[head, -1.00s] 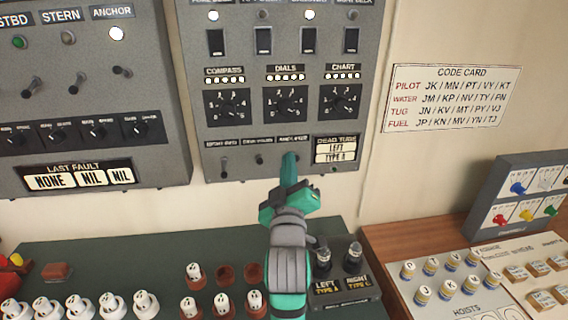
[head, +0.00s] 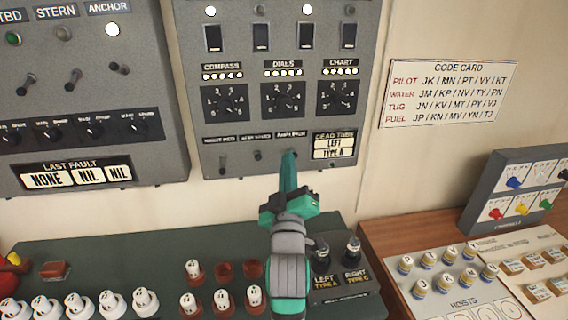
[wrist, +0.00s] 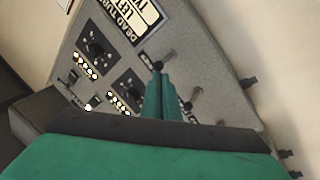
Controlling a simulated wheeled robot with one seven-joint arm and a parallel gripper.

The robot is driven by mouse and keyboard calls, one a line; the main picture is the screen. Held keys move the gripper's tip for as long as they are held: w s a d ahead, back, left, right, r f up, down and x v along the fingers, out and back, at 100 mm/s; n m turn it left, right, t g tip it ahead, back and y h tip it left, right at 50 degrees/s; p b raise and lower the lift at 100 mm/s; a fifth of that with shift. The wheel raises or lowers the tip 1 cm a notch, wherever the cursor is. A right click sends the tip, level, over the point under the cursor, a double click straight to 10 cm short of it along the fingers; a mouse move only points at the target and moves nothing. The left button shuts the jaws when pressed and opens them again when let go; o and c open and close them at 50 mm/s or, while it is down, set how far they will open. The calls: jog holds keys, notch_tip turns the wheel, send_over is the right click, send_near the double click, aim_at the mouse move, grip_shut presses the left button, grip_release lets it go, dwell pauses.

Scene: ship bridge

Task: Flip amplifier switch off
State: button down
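The grey switch panel (head: 210,130) on the wall has a bottom row of small toggle levers under dark labels. The rightmost label (head: 291,134), too small to read surely, seems to be the amplifier's. In the head view my gripper (head: 289,155) covers the lever under that label. In the wrist view, a lever (wrist: 168,54), the one nearest the dead tube plate, stands right at my fingertips (wrist: 157,72). I cannot tell if they touch. My green fingers lie together with nothing seen between them. A second lever (wrist: 194,95) stands right of the fingers.
The dead tube plate (head: 334,145) reads LEFT, TYPE A. Another wall panel (head: 160,80) is at the left. Below stands a dark green console (head: 130,250) with white plugs and two tubes. A wooden desk (head: 400,235) is at the right.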

jog(key=shift+d+f, duration=0.1)
jog(key=shift+f, duration=0.45)
jog(key=shift+r, duration=0.15)
dwell(1.0)
